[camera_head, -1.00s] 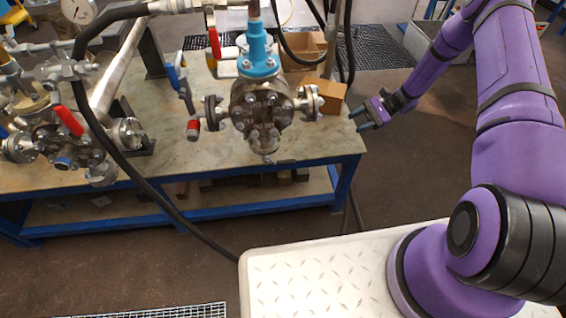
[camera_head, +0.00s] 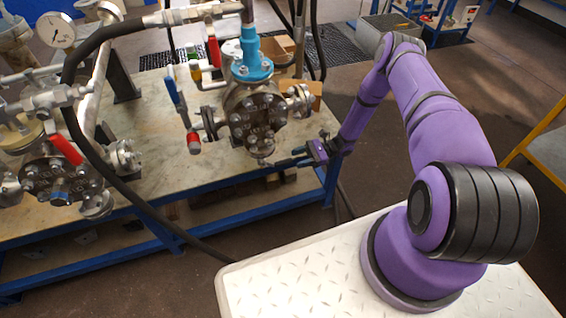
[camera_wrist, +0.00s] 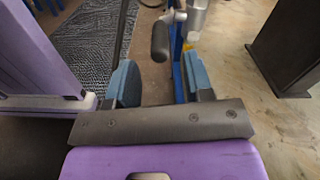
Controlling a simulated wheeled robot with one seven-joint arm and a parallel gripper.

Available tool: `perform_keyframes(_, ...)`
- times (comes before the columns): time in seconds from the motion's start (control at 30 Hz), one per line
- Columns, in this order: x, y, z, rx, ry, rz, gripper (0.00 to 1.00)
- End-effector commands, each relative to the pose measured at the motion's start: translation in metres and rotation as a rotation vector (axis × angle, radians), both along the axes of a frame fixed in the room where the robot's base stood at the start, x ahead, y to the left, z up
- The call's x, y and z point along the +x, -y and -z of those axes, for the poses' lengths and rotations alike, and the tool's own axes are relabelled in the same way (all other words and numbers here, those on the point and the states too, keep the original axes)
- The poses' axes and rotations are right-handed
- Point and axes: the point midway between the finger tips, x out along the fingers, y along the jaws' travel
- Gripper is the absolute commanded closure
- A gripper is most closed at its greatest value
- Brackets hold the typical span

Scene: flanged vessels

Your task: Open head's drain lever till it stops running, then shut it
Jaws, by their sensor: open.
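The flanged vessel head (camera_head: 255,115) with a light-blue neck stands near the table's right end. A fitting hangs at its bottom, with a short dark lever (camera_head: 284,163) sticking out to the right. My gripper (camera_head: 300,156) is open at the lever's right end, just off the table's front edge. In the wrist view, a dark rounded grip (camera_wrist: 160,41) lies ahead of my open blue fingers (camera_wrist: 160,72), roughly between them. It joins a silver fitting. I cannot tell whether the fingers touch it. No running liquid can be made out.
A blue-handled lever (camera_head: 172,90) and a red-handled lever (camera_head: 213,52) stand left of the head. Another flanged vessel (camera_head: 60,177) with a red lever is farther left. A black hose (camera_head: 105,165) crosses in front. A cardboard box (camera_head: 314,94) sits behind the head.

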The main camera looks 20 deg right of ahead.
Motion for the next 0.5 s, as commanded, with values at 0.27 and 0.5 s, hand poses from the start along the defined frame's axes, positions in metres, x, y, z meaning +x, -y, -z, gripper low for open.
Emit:
perform_keyframes(0.27,0.0,-0.045,0.0,0.001,0.0,-0.002,0.53)
perform_keyframes(0.5,0.0,-0.06,0.0,0.0,0.0,-0.001,0.53)
